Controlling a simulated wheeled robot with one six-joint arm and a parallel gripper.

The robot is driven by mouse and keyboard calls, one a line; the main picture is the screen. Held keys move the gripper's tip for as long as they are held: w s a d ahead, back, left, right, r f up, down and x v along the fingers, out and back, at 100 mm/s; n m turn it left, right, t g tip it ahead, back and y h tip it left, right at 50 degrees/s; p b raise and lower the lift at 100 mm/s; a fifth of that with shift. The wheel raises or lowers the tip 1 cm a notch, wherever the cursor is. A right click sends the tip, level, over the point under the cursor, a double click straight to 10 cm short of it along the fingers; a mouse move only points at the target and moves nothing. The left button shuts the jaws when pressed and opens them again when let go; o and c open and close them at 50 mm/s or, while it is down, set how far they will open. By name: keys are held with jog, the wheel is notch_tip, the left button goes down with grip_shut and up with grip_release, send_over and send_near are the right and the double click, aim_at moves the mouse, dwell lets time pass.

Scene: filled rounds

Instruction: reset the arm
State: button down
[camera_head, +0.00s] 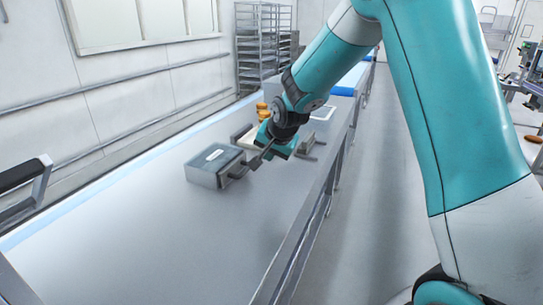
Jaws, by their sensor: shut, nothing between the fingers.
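My arm (330,62) reaches from the right side of the head view down and left over the long grey table. My gripper (248,170) is at its end, shut and empty, low over the table. Its fingertips are just right of a closed grey box (215,166) with a light label on top. I cannot tell whether the fingers touch the box.
Behind the gripper stand orange-brown round items (262,109) and a white-topped tray (322,113), partly hidden by my arm. A metal rack (262,45) stands at the back. The front of the grey table (170,245) is clear. A rail runs along its right edge.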

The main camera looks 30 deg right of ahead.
jog(key=shift+s+a+r, duration=0.1)
jog(key=shift+s+r, duration=0.35)
jog(key=shift+r, duration=0.15)
jog(key=s+a+r+n+g+y, duration=0.1)
jog(key=s+a+r+n, duration=0.15)
jog(key=s+a, duration=0.3)
jog(key=s+a+r+n+g+y, duration=0.1)
jog(key=s+a+r+n+y, duration=0.1)
jog(key=s+a+n, duration=0.3)
jog(key=s+a+r+n+g, duration=0.1)
jog(key=s+a+n+g, duration=0.1)
jog(key=s, duration=0.9)
jog(key=s+a+r+n+g+y, duration=0.1)
jog(key=s+a+n, duration=0.4)
jog(key=s, duration=0.6)
jog(key=shift+s+r+n+g, duration=0.25)
jog(key=shift+r+n+g, duration=0.2)
jog(key=shift+n+g, duration=0.55)
